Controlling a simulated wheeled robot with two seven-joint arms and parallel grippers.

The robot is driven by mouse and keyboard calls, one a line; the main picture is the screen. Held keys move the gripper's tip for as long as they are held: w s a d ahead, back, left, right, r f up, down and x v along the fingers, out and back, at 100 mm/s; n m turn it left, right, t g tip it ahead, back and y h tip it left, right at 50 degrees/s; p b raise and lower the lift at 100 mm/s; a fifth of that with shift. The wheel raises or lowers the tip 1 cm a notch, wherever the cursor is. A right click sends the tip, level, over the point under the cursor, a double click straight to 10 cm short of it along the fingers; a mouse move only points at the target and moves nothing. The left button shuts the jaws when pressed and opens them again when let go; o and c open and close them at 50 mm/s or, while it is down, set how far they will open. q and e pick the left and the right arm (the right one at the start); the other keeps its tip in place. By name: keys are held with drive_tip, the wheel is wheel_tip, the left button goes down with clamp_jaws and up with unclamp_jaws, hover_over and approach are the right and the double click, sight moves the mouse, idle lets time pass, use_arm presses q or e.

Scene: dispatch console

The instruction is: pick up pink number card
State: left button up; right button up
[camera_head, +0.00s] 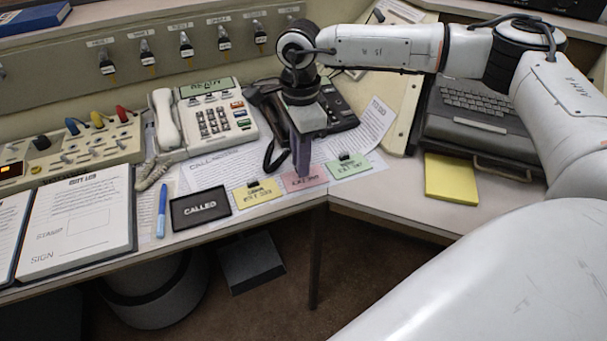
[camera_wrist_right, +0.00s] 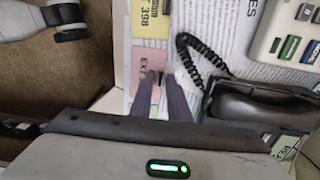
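The pink number card (camera_head: 303,178) lies near the desk's front edge, between a yellow card (camera_head: 257,194) and a green card (camera_head: 349,166). It also shows in the right wrist view (camera_wrist_right: 148,62), with a small black clip at its edge. My right gripper (camera_head: 302,176) points down at the pink card and covers part of it. In the right wrist view its two fingers (camera_wrist_right: 160,76) are apart, with the clip showing between their tips. Whether they touch the clip I cannot tell. My left gripper is not seen in either view.
A black CALLED frame (camera_head: 200,207) and a blue pen (camera_head: 161,211) lie left of the cards. A white phone (camera_head: 207,118) and a black phone (camera_head: 330,110) stand behind. A yellow pad (camera_head: 451,179) and a laptop (camera_head: 471,115) are on the right.

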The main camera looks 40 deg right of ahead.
clamp_jaws()
drive_tip(key=shift+r, duration=0.15)
